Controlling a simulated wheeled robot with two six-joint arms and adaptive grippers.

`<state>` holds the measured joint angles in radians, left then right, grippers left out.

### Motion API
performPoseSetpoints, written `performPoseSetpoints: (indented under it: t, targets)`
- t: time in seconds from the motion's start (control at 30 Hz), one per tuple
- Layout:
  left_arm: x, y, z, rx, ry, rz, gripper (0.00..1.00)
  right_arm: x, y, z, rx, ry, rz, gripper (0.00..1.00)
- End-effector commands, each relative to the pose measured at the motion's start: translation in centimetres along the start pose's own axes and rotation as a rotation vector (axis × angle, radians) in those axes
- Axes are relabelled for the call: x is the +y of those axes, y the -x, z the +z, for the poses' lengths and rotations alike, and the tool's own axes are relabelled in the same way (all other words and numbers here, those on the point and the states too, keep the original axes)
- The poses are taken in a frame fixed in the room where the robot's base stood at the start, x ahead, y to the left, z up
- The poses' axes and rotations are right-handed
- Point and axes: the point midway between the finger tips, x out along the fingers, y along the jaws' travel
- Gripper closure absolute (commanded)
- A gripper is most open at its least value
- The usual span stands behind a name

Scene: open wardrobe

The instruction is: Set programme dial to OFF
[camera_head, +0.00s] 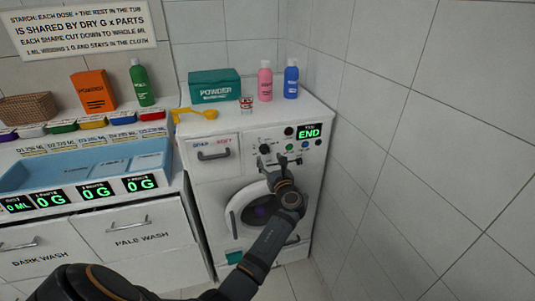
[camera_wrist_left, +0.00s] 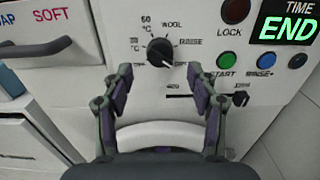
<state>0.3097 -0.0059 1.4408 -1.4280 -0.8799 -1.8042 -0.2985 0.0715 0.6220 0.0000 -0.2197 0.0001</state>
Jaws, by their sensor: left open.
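The programme dial (camera_wrist_left: 160,52) is a round black knob on the white washing machine's front panel, with a small light mark low on its right side. Labels around it include 60 °C, WOOL and RINSE; small print lies at its lower right. In the head view the dial (camera_head: 265,148) sits left of the buttons. My left gripper (camera_wrist_left: 164,75) is open and empty, its two fingers apart just below the dial, one on each side in the picture. It also shows in the head view (camera_head: 281,162) in front of the panel. I cannot tell if it touches anything. My right gripper is out of view.
The display (camera_wrist_left: 287,27) reads END. A black slider (camera_wrist_left: 201,95) is below. The soap drawer (camera_head: 213,148) is left; a tiled wall (camera_head: 400,130) stands right.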

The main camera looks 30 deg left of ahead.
Motion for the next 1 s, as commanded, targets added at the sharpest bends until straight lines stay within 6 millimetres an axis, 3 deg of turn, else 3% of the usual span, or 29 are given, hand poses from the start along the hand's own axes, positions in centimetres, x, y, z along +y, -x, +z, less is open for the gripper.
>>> performPoseSetpoints:
  t: [0.1, 0.23, 0.6, 1.0]
  targets:
    - [0.0, -2.4, 0.2, -0.002, -0.002, 0.0, 0.41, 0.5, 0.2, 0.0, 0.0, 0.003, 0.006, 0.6]
    - [0.0, -4.1, 0.0, 0.0, -0.001, -0.001, 0.41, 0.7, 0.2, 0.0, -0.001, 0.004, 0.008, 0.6]
    - [-0.1, -4.8, -0.1, 0.002, 0.001, -0.002, 0.41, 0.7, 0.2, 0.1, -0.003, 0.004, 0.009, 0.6]
    - [-0.1, -4.8, -0.1, 0.002, 0.001, -0.002, 0.95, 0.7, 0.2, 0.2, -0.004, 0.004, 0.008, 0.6]
